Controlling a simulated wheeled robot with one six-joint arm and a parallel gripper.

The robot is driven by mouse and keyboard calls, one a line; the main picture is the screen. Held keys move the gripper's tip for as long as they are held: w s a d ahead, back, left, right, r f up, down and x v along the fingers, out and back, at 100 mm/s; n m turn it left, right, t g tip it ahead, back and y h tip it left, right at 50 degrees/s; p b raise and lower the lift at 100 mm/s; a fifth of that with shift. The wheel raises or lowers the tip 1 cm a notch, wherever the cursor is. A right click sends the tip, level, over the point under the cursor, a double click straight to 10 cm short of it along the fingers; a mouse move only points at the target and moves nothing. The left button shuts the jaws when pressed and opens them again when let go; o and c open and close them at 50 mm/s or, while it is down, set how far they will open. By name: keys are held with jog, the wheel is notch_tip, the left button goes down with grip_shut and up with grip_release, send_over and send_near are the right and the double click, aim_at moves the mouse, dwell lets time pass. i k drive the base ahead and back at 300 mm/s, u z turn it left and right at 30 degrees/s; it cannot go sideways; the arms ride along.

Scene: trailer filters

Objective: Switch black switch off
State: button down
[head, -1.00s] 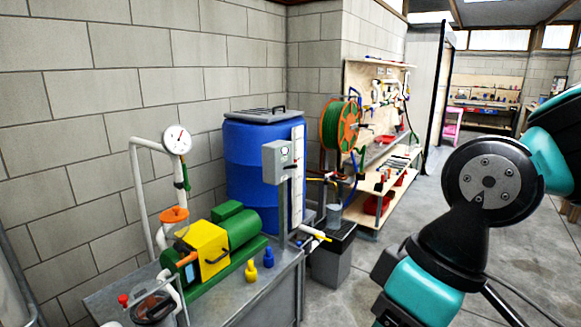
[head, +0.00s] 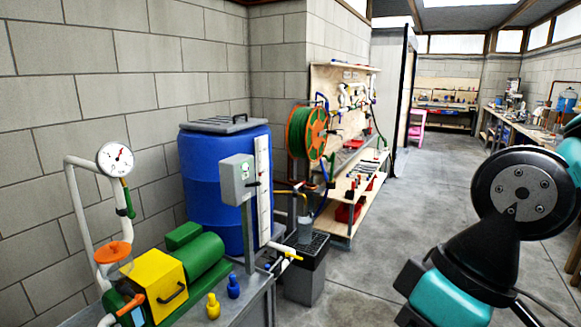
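A grey switch box (head: 238,180) stands on a grey post in front of the blue barrel, at the left of the head view. A small dark lever (head: 252,184) shows at its right side; its exact position is too small to tell. My arm is at the right of the view, folded and well apart from the box. My gripper is outside the view.
A green and yellow pump (head: 172,275), a pressure gauge (head: 115,159) and blue and yellow small bottles stand on the metal bench below the box. A blue barrel (head: 205,170) is behind. A dark bin (head: 306,270) stands beside the bench. Grey floor (head: 385,235) is clear to the right.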

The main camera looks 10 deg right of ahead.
aim_at(257, 183)
jog(key=z, duration=0.1)
jog(key=i, duration=1.5)
jog(key=u, duration=0.75)
